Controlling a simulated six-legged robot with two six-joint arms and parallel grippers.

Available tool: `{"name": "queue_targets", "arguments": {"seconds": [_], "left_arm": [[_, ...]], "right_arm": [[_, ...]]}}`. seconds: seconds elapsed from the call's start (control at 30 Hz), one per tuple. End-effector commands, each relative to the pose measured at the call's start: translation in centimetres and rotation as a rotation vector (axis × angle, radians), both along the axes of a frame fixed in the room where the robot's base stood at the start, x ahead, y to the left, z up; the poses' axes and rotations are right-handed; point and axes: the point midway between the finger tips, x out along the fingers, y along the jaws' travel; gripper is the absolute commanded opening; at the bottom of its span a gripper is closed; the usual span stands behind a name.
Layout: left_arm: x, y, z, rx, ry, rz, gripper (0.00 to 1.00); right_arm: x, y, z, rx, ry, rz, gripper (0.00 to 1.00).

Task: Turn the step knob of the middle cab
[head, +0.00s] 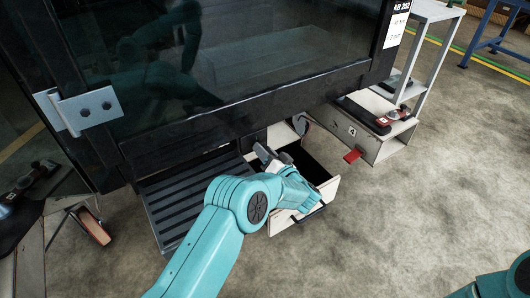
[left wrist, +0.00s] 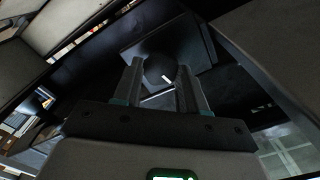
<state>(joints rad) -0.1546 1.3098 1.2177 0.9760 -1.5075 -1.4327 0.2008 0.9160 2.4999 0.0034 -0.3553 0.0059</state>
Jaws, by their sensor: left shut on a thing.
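The step knob (left wrist: 160,68) is a dark round knob with a small white mark. In the left wrist view it sits on a dark square plate (left wrist: 130,46). My left gripper (left wrist: 160,80) has one finger on each side of the knob and is shut on it. In the head view my left gripper (head: 266,157) reaches in under the glazed cab (head: 240,60), beside the dark ribbed step (head: 178,195). The knob is hidden there. My right gripper is out of the picture; only a bit of my right arm shows at the lower right corner.
A pale open box or drawer (head: 330,188) with a dark handle lies just right of my left wrist. A trolley part with a red tab (head: 352,156) stands further right. A hinge plate (head: 85,108) juts from the cab's left.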

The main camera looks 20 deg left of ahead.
Motion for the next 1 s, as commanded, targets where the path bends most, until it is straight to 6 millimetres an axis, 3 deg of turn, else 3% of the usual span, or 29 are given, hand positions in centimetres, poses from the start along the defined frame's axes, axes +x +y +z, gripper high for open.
{"name": "queue_targets", "arguments": {"seconds": [0.5,1.0], "left_arm": [[0.0,-0.04,0.01,-0.194,-0.248,0.0,0.11],[-0.01,-0.04,0.05,-0.229,-0.293,-0.001,0.11]], "right_arm": [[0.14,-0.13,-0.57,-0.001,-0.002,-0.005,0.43],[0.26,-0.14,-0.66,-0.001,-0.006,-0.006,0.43]]}}
